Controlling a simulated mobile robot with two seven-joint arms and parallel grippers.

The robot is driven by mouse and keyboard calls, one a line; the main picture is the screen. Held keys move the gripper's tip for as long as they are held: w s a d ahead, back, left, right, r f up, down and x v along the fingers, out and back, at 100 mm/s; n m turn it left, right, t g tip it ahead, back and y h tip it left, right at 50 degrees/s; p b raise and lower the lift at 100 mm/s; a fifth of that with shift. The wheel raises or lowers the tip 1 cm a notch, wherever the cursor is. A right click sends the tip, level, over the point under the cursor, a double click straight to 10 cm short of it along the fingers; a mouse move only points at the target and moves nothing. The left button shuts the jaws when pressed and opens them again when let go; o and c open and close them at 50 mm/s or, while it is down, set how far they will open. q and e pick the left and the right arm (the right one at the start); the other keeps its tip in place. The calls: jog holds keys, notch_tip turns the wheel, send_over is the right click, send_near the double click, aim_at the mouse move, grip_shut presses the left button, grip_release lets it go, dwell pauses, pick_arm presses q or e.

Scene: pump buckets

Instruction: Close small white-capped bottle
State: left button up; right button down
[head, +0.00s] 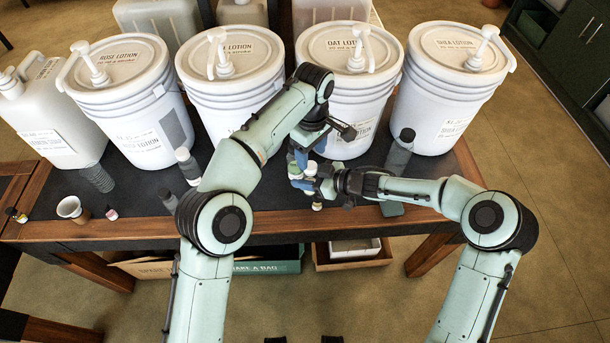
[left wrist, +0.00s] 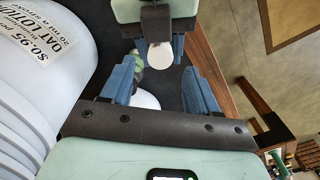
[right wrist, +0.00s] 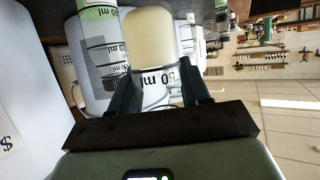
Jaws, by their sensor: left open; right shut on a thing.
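My right gripper (head: 314,184) comes in from the right and is shut on a small bottle. In the right wrist view, a cream bottle (right wrist: 148,38) with an upside-down "50 ml" label sits between its fingers (right wrist: 158,92). In the left wrist view, a round white cap (left wrist: 160,55) shows between the right gripper's fingers. My left gripper (head: 303,155) points down just above and beside it. Its blue fingers (left wrist: 162,85) are open and apart, with the white cap beyond the gap. The fingers hide much of the bottle, and I cannot tell whether its cap is closed.
A small bottle (head: 317,206) is near the table's front edge. Large white pump buckets (head: 448,95) line the back. A paper cup (head: 70,208) and dark bottles stand left.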

pick_arm(q)
jog(key=shift+r, duration=0.25)
jog(key=o, duration=0.6)
